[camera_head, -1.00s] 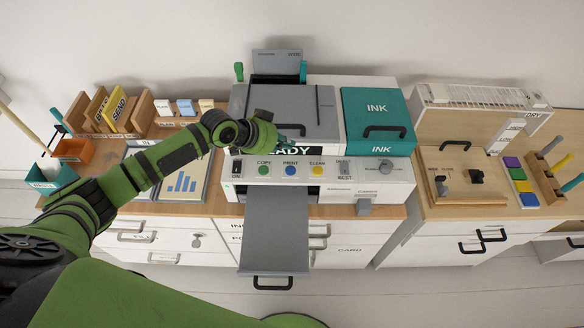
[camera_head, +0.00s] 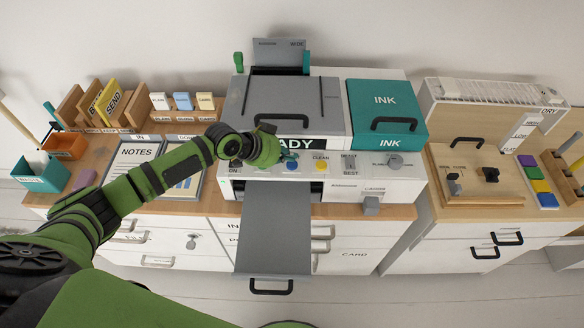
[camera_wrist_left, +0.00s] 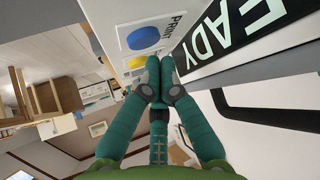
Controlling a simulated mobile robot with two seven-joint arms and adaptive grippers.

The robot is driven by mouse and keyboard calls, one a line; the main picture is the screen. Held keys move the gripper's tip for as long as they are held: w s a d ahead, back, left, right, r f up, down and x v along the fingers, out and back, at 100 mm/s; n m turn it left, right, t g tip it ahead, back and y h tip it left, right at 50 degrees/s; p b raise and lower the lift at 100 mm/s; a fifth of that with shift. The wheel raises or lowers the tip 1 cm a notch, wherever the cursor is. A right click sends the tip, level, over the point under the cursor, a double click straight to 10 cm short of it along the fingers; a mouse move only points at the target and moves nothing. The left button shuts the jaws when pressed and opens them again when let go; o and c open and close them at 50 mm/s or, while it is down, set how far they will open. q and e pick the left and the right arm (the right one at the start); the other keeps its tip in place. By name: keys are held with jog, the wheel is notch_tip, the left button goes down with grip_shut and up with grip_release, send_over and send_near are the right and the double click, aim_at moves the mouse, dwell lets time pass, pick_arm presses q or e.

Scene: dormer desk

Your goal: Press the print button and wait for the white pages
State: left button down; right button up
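The printer's front panel holds the blue print button (camera_head: 291,166), which also shows in the left wrist view (camera_wrist_left: 143,38) under the word PRINT. My left gripper (camera_head: 287,155) is just above and behind this button. In the left wrist view its teal fingertips (camera_wrist_left: 160,68) are together with nothing between them, close to the button panel; I cannot tell whether they touch it. The display (camera_head: 299,144) is partly hidden by my gripper; "ADY" shows. The grey output tray (camera_head: 275,228) sticks out in front, with no pages on it. My right gripper is not in view.
The yellow clear button (camera_head: 321,167) is right of the print button; a dial (camera_head: 394,161) is farther right. The teal ink cover (camera_head: 386,105) is shut. A wooden dryer station (camera_head: 470,165) stands right, and notes (camera_head: 136,160) and bins lie left.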

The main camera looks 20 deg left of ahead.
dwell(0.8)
pick_arm(q)
jog(key=shift+f, duration=0.15)
dwell(0.5)
jog(key=shift+f, duration=0.3)
